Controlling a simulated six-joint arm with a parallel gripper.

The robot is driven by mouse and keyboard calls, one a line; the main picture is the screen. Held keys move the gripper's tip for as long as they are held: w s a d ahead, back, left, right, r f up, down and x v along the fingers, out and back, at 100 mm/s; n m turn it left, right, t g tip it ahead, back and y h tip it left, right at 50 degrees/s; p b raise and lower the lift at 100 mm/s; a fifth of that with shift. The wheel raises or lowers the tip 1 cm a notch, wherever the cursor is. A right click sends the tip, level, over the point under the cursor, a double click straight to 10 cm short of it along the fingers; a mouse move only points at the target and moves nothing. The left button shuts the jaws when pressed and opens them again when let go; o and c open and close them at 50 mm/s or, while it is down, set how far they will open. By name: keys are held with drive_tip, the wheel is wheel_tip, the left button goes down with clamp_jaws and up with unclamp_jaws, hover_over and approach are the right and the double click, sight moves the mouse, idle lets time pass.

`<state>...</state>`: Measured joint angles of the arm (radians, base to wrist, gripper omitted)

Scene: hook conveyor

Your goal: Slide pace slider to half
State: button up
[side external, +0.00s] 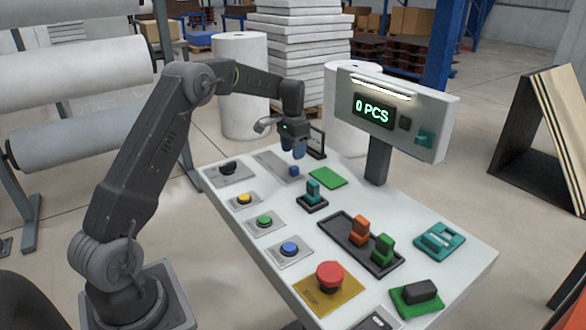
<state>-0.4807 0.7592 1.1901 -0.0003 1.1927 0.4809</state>
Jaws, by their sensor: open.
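The slider that looks like the pace slider is a long grey plate (272,162) at the far end of the panel. Its small blue knob (294,170) sits toward the plate's right end. My gripper (298,152) points down just above and behind the knob in this view. It is open and appears empty. The fingertips are small here, and I cannot tell whether they touch the knob. Any label or scale on the slider is too small to read.
A black knob (228,167) is left of the slider, and a green pad (328,178) is to its right. A teal switch (313,192) stands nearer. A dark upright frame (317,142) is close behind my gripper. The display post (377,161) rises farther right.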

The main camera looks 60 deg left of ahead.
sight(293, 167)
wheel_tip(293, 167, down, 7)
drive_tip(key=shift+r, duration=0.15)
clamp_jaws()
idle(0.5)
